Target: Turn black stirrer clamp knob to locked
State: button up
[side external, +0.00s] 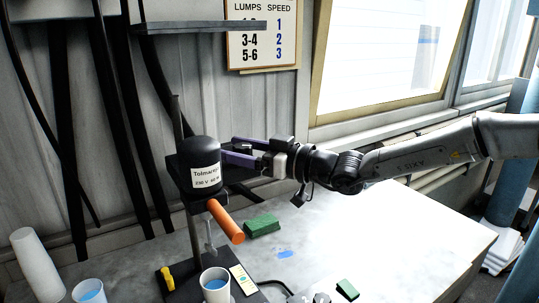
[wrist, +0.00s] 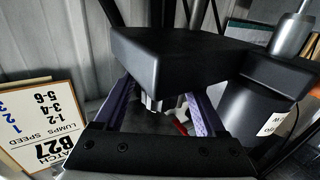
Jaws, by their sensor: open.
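The black stirrer motor head (side external: 199,160) with a white label sits on a metal column in the side view; it also shows at the right of the wrist view (wrist: 250,112). My gripper (side external: 235,149) is level with it, at its right and apparently behind it. Its purple fingers are apart. In the wrist view the fingers of my gripper (wrist: 157,95) reach up to a black block (wrist: 185,62), which covers their tips. A small silvery part (wrist: 155,103) shows between the fingers. I cannot make out the black clamp knob clearly, nor its setting.
An orange handle (side external: 226,221) juts out below the motor head. Cups, a yellow item (side external: 167,278) and a green block (side external: 261,226) stand on the bench around the column. A shelf (side external: 200,27) hangs above. The bench's right side (side external: 420,230) is clear.

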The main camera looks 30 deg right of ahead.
jog(key=v, duration=1.2)
jog(key=shift+s+d, duration=0.1)
jog(key=shift+s, duration=0.05)
jog(key=s+a+r+m+g+y, duration=0.1)
jog(key=a+r+m+g+y, duration=0.25)
jog(key=m, duration=0.65)
jog(key=a+r+m+g+y, duration=0.25)
jog(key=m+y, duration=0.25)
jog(key=m, duration=0.4)
jog(key=w+d+f+m+g+h, duration=0.1)
jog(key=w+d+f+m, duration=0.2)
jog(key=d+m, duration=0.2)
jog(key=w+d+f+m+g, duration=0.2)
jog(key=w+d+f+m, duration=0.1)
jog(key=d+m, duration=0.2)
jog(key=shift+t, duration=0.3)
jog(key=x, duration=1.3)
jog(key=shift+w+a+f, duration=0.15)
jog(key=shift+w+f, duration=0.05)
